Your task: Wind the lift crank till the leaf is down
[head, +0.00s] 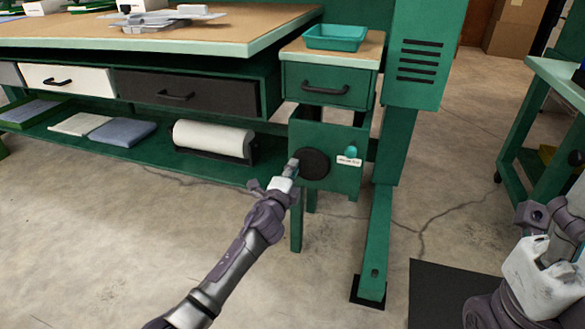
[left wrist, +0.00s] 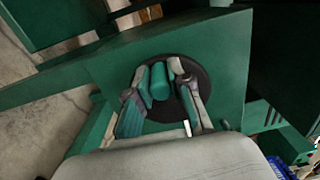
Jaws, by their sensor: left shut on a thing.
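The lift crank's round black disc (head: 314,163) is on the front of a green box (head: 334,131) below a small drawer. It also shows in the left wrist view (left wrist: 203,76). A teal grip (left wrist: 159,82) stands out from the disc. My left gripper (head: 291,167) is at the disc's left edge in the head view. In the left wrist view its two fingers (left wrist: 162,88) are on either side of the teal grip, shut on it. I cannot tell which surface is the leaf. Part of my right arm shows at the lower right; its gripper does not.
A teal knob (head: 350,152) and a white label (head: 349,161) are right of the disc. A teal tray (head: 335,44) sits on the wood-topped drawer unit (head: 330,82). A green post (head: 378,210) stands close on the right.

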